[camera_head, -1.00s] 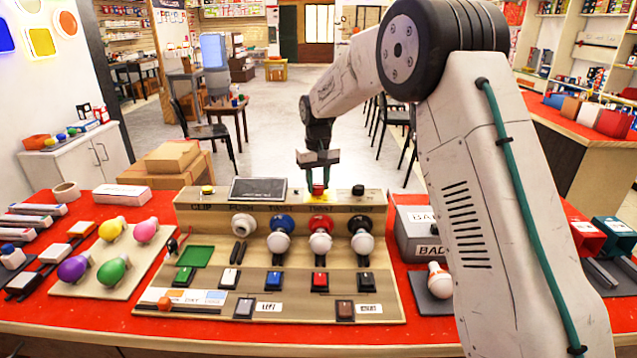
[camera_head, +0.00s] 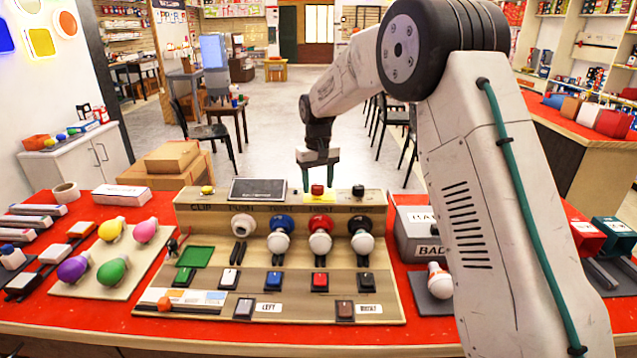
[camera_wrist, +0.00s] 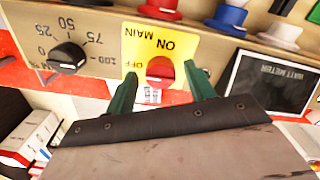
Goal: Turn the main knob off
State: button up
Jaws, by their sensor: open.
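The main knob is red and sits on a yellow plate (camera_wrist: 150,40) marked ON, MAIN and OFF. The knob (camera_wrist: 162,70) shows between my finger tips in the wrist view; I cannot tell whether they touch it. In the head view the red knob (camera_head: 318,190) is on top of the wooden console (camera_head: 190,215), below my gripper (camera_head: 319,182). My gripper also shows in the wrist view (camera_wrist: 161,74). Its two green fingers are open, one on each side of the knob, with nothing held.
A black dial (camera_wrist: 68,57) with a number scale is beside the yellow plate. A dark watt meter screen (camera_wrist: 270,82) is on the other side. Bulbs in coloured sockets (camera_head: 320,242) and several switches (camera_head: 320,282) are on the console's front. A grey box (camera_head: 415,228) stands right of it.

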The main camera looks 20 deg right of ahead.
aim_at(318, 185)
notch_tip(318, 185, up, 8)
jog(key=shift+f, duration=0.2)
